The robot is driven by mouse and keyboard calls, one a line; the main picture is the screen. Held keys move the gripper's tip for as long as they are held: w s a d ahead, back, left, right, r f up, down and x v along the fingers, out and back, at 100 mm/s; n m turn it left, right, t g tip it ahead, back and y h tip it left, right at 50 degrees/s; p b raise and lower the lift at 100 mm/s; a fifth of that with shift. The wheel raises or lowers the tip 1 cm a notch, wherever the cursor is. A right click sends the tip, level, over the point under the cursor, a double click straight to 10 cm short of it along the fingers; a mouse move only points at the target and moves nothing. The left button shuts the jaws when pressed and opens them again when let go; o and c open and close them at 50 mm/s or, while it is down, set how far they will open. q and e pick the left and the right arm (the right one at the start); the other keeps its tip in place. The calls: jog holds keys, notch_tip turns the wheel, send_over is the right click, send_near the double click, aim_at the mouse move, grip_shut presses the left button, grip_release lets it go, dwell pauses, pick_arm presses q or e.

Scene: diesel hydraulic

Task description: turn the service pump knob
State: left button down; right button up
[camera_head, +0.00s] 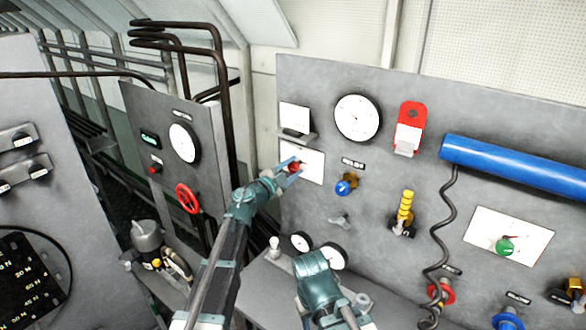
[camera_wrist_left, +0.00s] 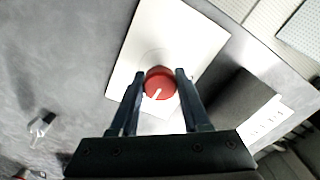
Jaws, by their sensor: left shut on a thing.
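The service pump knob is a red round knob (camera_head: 294,168) on a white plate (camera_head: 313,166) at the left part of the grey panel. In the left wrist view the red knob (camera_wrist_left: 159,83) shows a white pointer line slanting down and left. My left gripper (camera_head: 288,172) is at the knob with one finger on each side of it, shut on it. In the left wrist view its two fingers (camera_wrist_left: 160,88) flank the knob. My right arm (camera_head: 318,285) is low at the front of the panel; its fingertips cannot be made out.
Above the plate is a small shelf box (camera_head: 295,120). To the right are a large gauge (camera_head: 357,117), a blue knob (camera_head: 346,184) and a red-and-white switch (camera_head: 409,129). A red handwheel (camera_head: 187,198) is on the left panel. Two gauges (camera_head: 302,241) sit below.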

dwell(0.3)
pick_arm(q)
jog(key=shift+c, duration=1.9)
grip_release()
jog(key=shift+s, duration=0.15)
jog(key=v, duration=1.3)
jog(key=shift+s+a, duration=0.25)
